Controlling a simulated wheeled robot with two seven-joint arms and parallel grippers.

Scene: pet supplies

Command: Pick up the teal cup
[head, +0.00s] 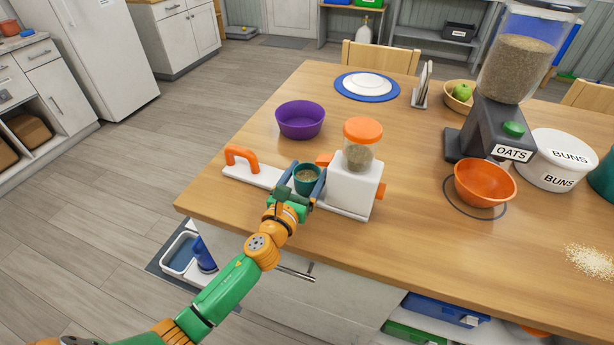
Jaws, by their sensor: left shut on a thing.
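The teal cup (307,173) stands upright on the white base of a small feeder and holds some tan, grainy contents. My left gripper (308,186) reaches it from the front, with one blue-grey finger on each side of the cup. The fingers are shut on the cup, and the gripper hides its lower front. Whether the cup is lifted off the base cannot be told. My right gripper is not in view.
The white feeder (352,190) with an orange lid stands right beside the cup; its orange handle (240,155) is at left. A purple bowl (300,119) sits behind. An orange bowl (484,184) and oats dispenser (497,125) stand at right.

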